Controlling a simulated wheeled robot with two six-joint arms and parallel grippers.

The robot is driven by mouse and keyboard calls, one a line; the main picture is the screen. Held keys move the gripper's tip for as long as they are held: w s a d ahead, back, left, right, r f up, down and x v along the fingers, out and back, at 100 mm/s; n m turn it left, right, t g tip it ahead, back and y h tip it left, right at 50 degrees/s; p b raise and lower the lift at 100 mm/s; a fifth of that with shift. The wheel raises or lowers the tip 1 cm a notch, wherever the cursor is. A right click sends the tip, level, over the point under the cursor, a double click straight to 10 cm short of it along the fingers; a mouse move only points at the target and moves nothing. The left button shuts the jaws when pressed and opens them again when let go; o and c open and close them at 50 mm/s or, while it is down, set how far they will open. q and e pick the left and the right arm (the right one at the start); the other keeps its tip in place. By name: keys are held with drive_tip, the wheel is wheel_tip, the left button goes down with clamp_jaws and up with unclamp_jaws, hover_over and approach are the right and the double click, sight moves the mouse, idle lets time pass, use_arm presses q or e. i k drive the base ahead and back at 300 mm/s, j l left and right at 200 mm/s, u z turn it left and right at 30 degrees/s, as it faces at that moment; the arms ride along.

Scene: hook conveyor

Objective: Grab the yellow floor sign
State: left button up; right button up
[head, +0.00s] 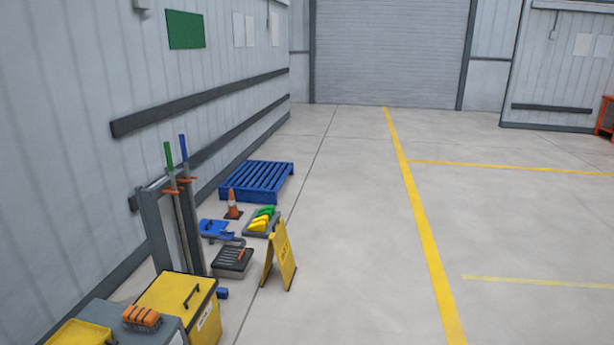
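The yellow floor sign (281,256) stands upright on the concrete floor, left of the middle in the head view. It is an A-frame with its two panels spread apart and dark markings on the front, too small to read. It stands right of a dark grey case and in front of a tray with yellow and green items. Neither of my grippers is in view.
Left of the sign are a dark case (232,262), a tray (262,222), an orange cone (233,206), a blue pallet (257,181) and a yellow box (178,303) along the wall. Open floor (350,250) lies right of the sign, crossed by yellow lines.

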sight(278, 243)
drive_tip(key=i+l+z, duration=0.1)
drive_tip(key=i+z, duration=0.4)
drive_tip(key=i, duration=1.15)
drive_tip(key=i+u, duration=0.15)
drive_tip(key=i, duration=0.4)
drive_tip(key=i+l+u, duration=0.15)
drive_tip(key=i, duration=0.4)
drive_tip(key=i+l+u, duration=0.15)
drive_tip(key=i, duration=0.4)
